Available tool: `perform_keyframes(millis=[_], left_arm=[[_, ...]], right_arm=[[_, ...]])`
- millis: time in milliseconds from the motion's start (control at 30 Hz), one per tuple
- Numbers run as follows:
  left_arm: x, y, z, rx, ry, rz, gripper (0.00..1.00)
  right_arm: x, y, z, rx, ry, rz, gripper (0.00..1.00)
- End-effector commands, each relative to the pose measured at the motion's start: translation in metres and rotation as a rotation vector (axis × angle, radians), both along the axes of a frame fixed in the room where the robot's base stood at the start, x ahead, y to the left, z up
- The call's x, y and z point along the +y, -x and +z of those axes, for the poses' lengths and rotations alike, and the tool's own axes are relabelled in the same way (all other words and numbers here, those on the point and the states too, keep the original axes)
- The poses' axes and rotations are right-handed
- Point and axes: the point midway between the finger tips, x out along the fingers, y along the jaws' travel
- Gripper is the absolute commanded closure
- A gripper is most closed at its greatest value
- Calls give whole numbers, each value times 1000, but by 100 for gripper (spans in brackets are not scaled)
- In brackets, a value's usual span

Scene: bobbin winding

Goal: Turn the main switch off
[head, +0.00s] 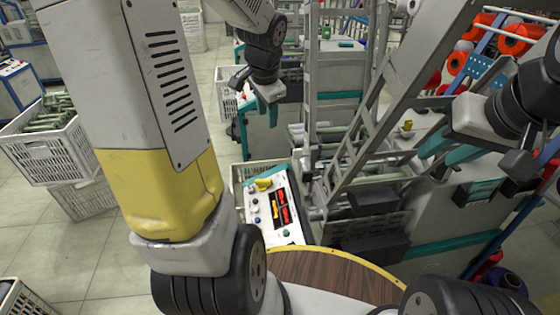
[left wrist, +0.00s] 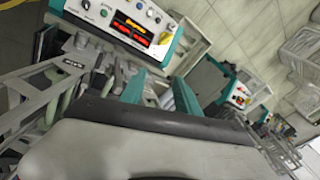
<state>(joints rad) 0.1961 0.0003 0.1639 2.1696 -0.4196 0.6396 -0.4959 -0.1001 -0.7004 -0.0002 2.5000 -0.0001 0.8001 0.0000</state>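The control panel (head: 282,234) is a white plate with teal edges, red and orange displays and several knobs. A yellow switch handle (head: 263,184) sits at its far end; I take it for the main switch. In the left wrist view the panel (left wrist: 102,18) is at the top, with the yellow handle (left wrist: 165,38) at its right corner. My left gripper (head: 268,112) hangs beyond the panel, apart from it. Its teal fingers (left wrist: 160,92) stand apart with nothing between them. My right gripper (head: 448,148) is at the right, its teal fingers apart and empty.
A metal frame (head: 312,90) of the machine rises right of the panel. A white crate (head: 45,150) of bobbins stands at the left. Red spools (head: 480,40) fill a rack at the upper right. Another machine's panel (left wrist: 238,95) shows in the left wrist view.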

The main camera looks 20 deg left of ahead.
Motion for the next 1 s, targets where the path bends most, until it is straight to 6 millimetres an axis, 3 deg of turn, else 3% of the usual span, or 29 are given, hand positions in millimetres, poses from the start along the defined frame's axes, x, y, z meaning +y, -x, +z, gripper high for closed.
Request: perform_keyframes(millis=[100, 300, 500, 600, 733, 1000], left_arm=[[20, -38, -47, 66, -65, -147, 62], [48, -87, -135, 144, -128, -411, 62], [67, -116, -230, 181, -142, -652, 62], [72, -122, -268, 184, -140, -741, 62], [75, -126, -300, 181, -137, -814, 62], [75, -131, -331, 179, -135, -851, 62]], right_arm=[[0, 0, 0, 0, 0, 0, 64], [0, 0, 0, 0, 0, 0, 64], [0, 0, 0, 0, 0, 0, 64], [0, 0, 0, 0, 0, 0, 64], [0, 0, 0, 0, 0, 0, 64], [0, 0, 0, 0, 0, 0, 64]])
